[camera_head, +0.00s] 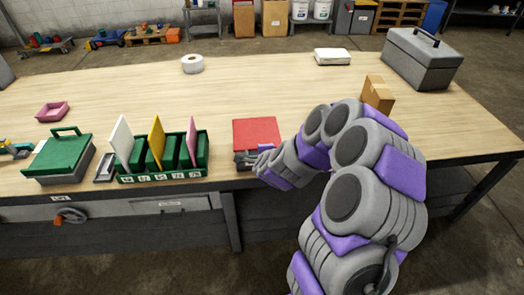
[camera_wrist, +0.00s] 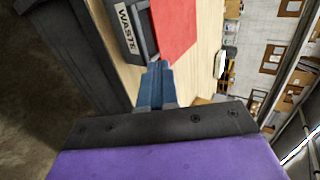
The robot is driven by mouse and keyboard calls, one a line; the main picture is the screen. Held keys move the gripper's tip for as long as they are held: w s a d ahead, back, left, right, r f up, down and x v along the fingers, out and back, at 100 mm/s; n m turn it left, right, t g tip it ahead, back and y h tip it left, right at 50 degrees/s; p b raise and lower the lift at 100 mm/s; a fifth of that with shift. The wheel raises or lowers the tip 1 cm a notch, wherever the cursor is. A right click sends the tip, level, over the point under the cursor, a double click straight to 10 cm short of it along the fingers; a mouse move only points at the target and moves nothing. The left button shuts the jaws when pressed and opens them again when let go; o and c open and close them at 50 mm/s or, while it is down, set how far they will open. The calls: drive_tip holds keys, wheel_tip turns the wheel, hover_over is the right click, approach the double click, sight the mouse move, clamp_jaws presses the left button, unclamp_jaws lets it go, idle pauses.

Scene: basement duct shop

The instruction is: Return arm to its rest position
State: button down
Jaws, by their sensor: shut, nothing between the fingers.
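My arm, grey with purple panels, reaches from the lower right over the front edge of the wooden workbench (camera_head: 280,100). My gripper (camera_head: 258,158) is at the front of a dark bin with a red top (camera_head: 256,131), close to its right front corner. In the wrist view my gripper's blue-grey fingers (camera_wrist: 156,85) are shut together and empty. I cannot tell whether the fingers touch the bin.
A green rack (camera_head: 162,178) with upright panels and a green-lidded box (camera_head: 60,155) stand to the left. A cardboard box (camera_head: 377,94) stands close behind my arm, and a grey toolbox (camera_head: 422,58) is at the back right. The bench middle behind the bin is mostly clear.

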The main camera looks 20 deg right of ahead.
drive_tip(key=s+a+r+n+g+y, duration=0.2)
drive_tip(key=s+a+r+n+y, duration=0.15)
drive_tip(key=s+a+n, duration=0.35)
drive_tip(key=s+a+r+n+g+y, duration=0.25)
drive_tip(key=s+a+r+n, duration=0.25)
drive_tip(key=a, duration=0.4)
drive_tip(key=s+d+r+n+g+h, duration=0.1)
drive_tip(key=s+n+g, duration=0.3)
drive_tip(key=s, duration=1.1)
drive_tip(key=s+d+r+n+g+h, duration=0.2)
drive_tip(key=s+r+n+g, duration=0.2)
drive_tip(key=s, duration=1.1)
drive_tip(key=shift+r+n, duration=0.15)
drive_tip(key=shift+n, duration=0.45)
